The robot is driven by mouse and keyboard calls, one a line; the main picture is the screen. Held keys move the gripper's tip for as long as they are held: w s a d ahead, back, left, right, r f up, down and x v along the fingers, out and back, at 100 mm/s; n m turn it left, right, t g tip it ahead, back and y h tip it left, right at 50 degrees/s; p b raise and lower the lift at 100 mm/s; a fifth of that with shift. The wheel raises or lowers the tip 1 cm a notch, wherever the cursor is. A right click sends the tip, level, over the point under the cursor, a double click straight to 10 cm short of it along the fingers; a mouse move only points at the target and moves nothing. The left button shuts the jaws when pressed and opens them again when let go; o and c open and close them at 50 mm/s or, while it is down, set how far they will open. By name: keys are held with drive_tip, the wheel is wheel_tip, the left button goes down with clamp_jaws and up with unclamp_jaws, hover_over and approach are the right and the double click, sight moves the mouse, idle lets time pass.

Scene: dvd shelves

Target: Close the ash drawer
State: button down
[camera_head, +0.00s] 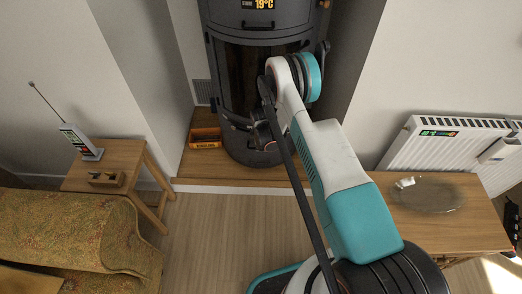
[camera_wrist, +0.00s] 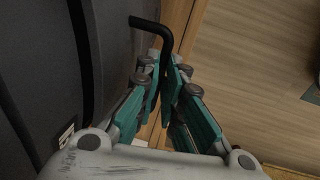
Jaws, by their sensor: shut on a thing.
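The dark grey round stove (camera_head: 222,70) stands in the alcove, with a tall dark glass door. The ash drawer (camera_head: 236,141) seems to be the low front section below the door; my wrist partly covers it, and I cannot tell how far out it is. In the wrist view, a black bent handle (camera_wrist: 150,23) sticks out beside the stove's dark curved front (camera_wrist: 112,45). My gripper (camera_wrist: 166,68) has its teal fingers closed together on the handle's downward end. In the head view my gripper (camera_head: 264,135) is low at the stove's front, its fingertips hard to make out.
An orange box (camera_head: 205,138) lies on the wooden hearth left of the stove. A small table (camera_head: 118,153) with a radio (camera_head: 82,142) and a patterned armchair (camera_head: 75,235) are at left. A wooden bench (camera_head: 458,232) and white radiator (camera_head: 440,150) are at right. Open floor (camera_head: 210,240) lies in front.

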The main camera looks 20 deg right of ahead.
drive_tip(key=shift+w+d, duration=0.3)
drive_tip(key=shift+w, duration=0.65)
drive_tip(key=c, duration=1.7)
unclamp_jaws()
drive_tip(key=shift+w, duration=0.1)
wheel_tip(320, 180, up, 12)
drive_tip(key=s, duration=0.2)
drive_tip(key=shift+a, duration=0.3)
drive_tip(key=shift+s, duration=0.1)
